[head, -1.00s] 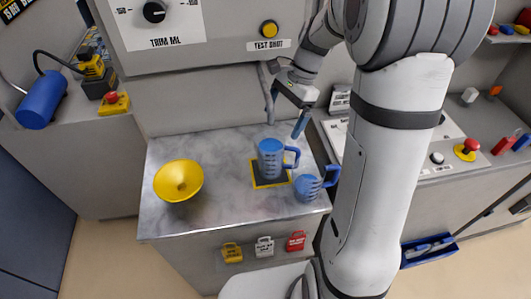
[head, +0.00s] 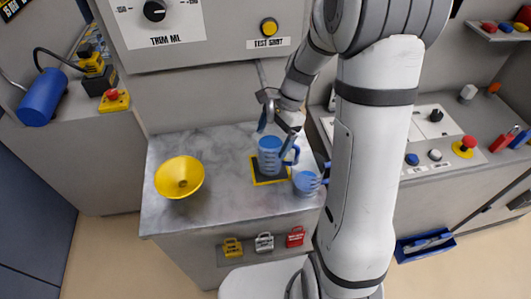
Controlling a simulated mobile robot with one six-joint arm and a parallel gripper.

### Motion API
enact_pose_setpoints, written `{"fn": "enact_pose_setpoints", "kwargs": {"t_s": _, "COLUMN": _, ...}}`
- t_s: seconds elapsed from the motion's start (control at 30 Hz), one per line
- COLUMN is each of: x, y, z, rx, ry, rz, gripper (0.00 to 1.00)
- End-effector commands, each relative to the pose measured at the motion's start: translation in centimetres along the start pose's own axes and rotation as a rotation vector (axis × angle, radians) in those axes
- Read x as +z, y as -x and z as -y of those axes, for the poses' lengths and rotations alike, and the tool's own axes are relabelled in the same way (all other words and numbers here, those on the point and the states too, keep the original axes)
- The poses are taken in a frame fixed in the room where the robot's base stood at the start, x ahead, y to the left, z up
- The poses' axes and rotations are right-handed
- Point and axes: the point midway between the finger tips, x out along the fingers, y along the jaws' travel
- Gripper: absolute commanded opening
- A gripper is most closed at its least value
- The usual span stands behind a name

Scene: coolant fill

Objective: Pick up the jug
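A blue jug (head: 269,157) with dark markings stands upright on a dark pad with a yellow border (head: 271,181) on the grey marbled table. Its handle is on the right. A second blue jug (head: 306,184) stands to its right, near the table's right edge. My gripper (head: 275,133) is open, just above and behind the first jug. One finger is over the jug's upper left rim, the other is by its handle side. I cannot tell whether either finger touches the jug.
Yellow, white and red lock tags (head: 264,242) are on the table's front. A grey panel (head: 200,50) with a dial and test button hangs above. A control console (head: 425,145) stands at right.

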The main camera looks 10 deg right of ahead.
Motion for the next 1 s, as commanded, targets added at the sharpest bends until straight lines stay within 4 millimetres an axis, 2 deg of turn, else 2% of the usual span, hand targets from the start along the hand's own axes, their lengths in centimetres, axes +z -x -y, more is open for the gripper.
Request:
{"fn": "enact_pose_setpoints", "kwargs": {"t_s": 0.07, "x": 0.01, "y": 0.01, "z": 0.01, "rx": 0.0, "ry": 0.001, "rz": 0.0, "gripper": 0.82}}
{"fn": "enact_pose_setpoints", "kwargs": {"t_s": 1.0, "x": 0.11, "y": 0.07, "z": 0.08, "rx": -0.001, "ry": 0.003, "rz": 0.0, "gripper": 0.06}}
